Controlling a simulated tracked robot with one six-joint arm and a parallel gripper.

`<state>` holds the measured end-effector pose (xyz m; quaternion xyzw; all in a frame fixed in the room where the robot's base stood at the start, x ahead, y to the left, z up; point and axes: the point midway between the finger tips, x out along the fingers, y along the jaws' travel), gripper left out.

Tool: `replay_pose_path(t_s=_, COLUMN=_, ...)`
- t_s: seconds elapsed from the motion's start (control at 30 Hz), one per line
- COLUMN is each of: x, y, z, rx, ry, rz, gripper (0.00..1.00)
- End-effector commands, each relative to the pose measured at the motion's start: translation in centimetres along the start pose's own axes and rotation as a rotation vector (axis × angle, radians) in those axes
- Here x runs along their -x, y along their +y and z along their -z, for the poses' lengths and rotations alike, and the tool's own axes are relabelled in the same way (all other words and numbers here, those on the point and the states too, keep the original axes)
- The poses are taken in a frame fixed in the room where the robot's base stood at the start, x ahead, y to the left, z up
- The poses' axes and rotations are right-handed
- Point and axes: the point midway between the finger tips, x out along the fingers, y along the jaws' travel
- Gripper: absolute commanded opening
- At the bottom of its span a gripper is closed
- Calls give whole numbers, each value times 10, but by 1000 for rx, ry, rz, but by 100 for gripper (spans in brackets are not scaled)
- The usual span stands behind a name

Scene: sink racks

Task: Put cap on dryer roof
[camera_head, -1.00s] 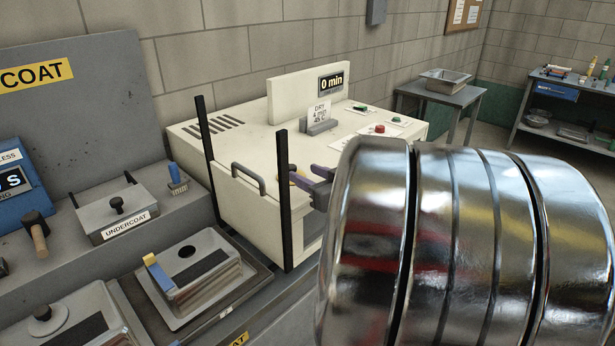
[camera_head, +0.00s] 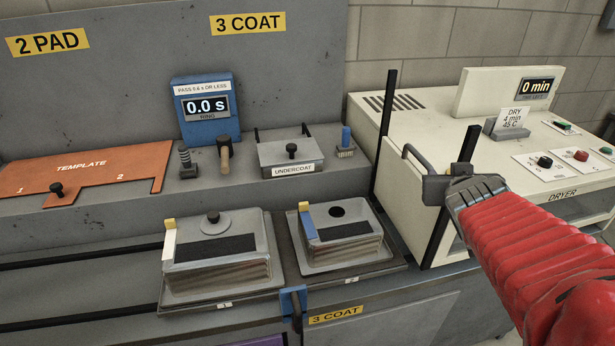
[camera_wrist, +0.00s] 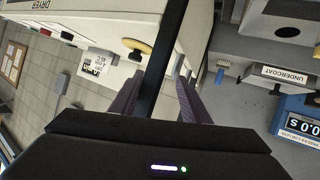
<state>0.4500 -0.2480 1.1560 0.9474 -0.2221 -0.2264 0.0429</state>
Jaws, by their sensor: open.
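In the wrist view, a small round piece with a yellowish rim and a dark knob (camera_wrist: 137,46), which looks like the cap, rests on the pale dryer roof (camera_wrist: 108,22). My gripper (camera_wrist: 162,82) is open, with two purple fingers apart and nothing gripped; a black post shows between them, apparently beyond. Tank 2 (camera_head: 345,252) has an uncovered dark hole; tank 1 (camera_head: 220,262) bears a grey cap (camera_head: 213,222).
Black upright posts (camera_head: 386,140) flank the dryer front. A sign holder (camera_head: 507,128) and buttons (camera_head: 545,161) stand on the dryer. The undercoat box (camera_head: 291,157), a brush (camera_head: 346,142) and a blue timer (camera_head: 205,107) are on the left ledge.

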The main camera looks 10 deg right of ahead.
Motion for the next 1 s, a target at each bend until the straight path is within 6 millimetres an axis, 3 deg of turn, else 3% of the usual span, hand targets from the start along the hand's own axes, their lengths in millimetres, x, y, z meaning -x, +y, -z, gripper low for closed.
replay_pose_path(t_s=0.17, x=35, y=-42, z=-20, rx=9, ry=-121, rz=34, gripper=42)
replay_pose_path(t_s=0.37, x=85, y=-94, z=-59, rx=37, ry=-294, rz=134, gripper=42)
replay_pose_path(t_s=0.6, x=162, y=-154, z=-112, rx=111, ry=-505, rz=333, gripper=42)
replay_pose_path(t_s=0.7, x=187, y=-168, z=-128, rx=142, ry=-564, rz=399, gripper=42)
replay_pose_path(t_s=0.8, x=199, y=-174, z=-136, rx=157, ry=-595, rz=433, gripper=42)
replay_pose_path(t_s=1.0, x=201, y=-175, z=-138, rx=160, ry=-601, rz=438, gripper=42)
